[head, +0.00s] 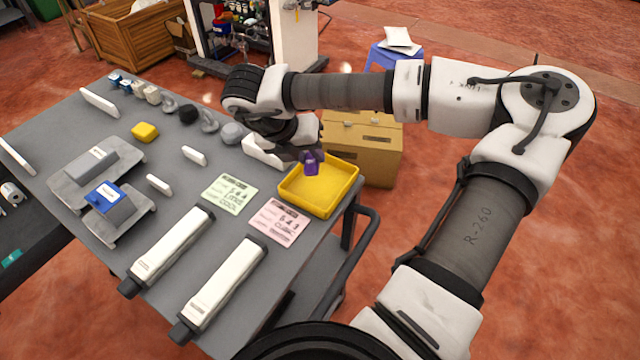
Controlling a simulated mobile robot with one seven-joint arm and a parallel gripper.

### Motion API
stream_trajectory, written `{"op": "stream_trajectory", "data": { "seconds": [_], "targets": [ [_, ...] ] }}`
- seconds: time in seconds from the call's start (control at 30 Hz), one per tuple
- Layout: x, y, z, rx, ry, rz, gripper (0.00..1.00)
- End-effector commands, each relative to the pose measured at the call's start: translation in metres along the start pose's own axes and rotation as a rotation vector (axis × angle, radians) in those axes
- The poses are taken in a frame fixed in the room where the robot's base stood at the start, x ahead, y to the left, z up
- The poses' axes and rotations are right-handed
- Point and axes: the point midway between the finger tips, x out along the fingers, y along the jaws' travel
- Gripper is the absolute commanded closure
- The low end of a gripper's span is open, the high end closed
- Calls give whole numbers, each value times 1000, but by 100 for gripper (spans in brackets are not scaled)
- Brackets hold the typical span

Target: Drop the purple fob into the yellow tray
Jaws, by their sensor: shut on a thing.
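The yellow tray (334,208) sits at the right edge of the grey table, its inside open to view. My gripper (308,157) is over the far left part of the tray. It is shut on the purple fob (312,168), a small dark purple piece. The fob appears to be above the tray floor; how high is hard to tell from this one view. The fingers partly hide the fob's upper end.
A green note (230,194) and a pink note (278,222) lie left of the tray. A yellow block (145,132) and several small parts stand farther back. A cardboard box (375,150) stands beyond the tray.

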Motion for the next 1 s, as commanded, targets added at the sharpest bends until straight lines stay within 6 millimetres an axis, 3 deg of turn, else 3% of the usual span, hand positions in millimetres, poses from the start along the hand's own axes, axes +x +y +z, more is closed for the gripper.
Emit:
{"op": "stream_trajectory", "data": {
  "seconds": [0.17, 0.2, 0.37, 0.77, 1.0],
  "targets": [
    [0, 0, 0, 0, 0, 0, 100],
    [0, 0, 0, 0, 0, 0, 70],
    [0, 0, 0, 0, 0, 0, 49],
    [-8, 0, 0, 0, -2, 0, 49],
    [-54, 2, 0, 0, -7, 0, 49]
  ]
}}
